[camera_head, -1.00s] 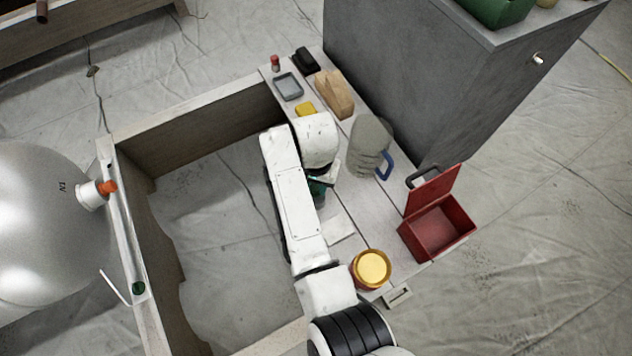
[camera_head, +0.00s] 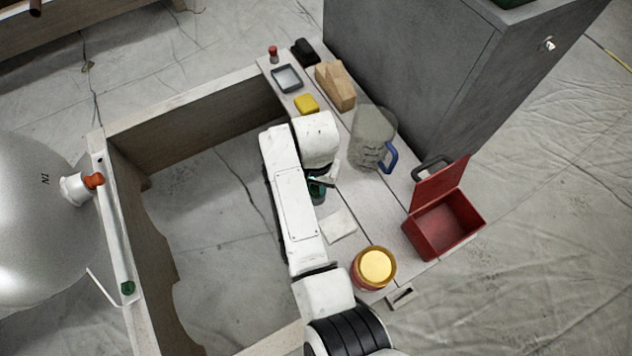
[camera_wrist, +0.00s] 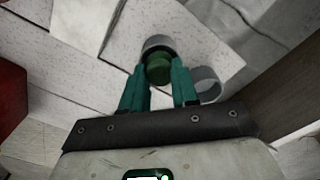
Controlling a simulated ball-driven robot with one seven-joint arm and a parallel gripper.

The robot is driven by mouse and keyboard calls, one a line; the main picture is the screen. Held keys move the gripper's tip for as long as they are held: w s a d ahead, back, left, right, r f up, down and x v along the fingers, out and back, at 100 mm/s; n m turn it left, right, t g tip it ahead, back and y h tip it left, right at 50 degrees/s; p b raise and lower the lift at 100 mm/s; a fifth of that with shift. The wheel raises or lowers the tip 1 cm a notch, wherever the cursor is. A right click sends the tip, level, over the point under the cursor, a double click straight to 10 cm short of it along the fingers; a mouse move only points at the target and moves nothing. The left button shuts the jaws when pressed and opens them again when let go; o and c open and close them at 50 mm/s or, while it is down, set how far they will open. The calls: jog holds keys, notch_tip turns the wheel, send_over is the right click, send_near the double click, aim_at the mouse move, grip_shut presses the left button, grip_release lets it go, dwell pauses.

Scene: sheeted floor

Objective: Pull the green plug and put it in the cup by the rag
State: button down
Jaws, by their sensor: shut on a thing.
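My gripper (camera_wrist: 160,88) has teal fingers and is shut on a round green plug (camera_wrist: 158,69) in the wrist view. A grey rim, seemingly the cup's (camera_wrist: 157,41), shows just beyond the plug; I cannot tell whether the plug is inside it or above it. A grey ring (camera_wrist: 208,86) shows beside the right finger. A pale flat rag (camera_wrist: 185,28) lies next to the rim; it also shows in the head view (camera_head: 340,226). In the head view my arm hides most of the gripper and the cup.
On the plank bench stand a clear jug with a blue handle (camera_head: 372,142), an open red box (camera_head: 445,228), a yellow-topped can (camera_head: 375,267), a wooden block (camera_head: 335,86), a yellow sponge (camera_head: 306,104) and a grey tray (camera_head: 286,79). A silver tank (camera_head: 35,225) with an orange plug (camera_head: 94,181) is left.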

jog(key=shift+f, duration=0.4)
jog(key=c, duration=0.8)
grip_release()
notch_tip(320, 180, up, 11)
jog(key=p, duration=0.5)
jog(key=shift+f, duration=0.1)
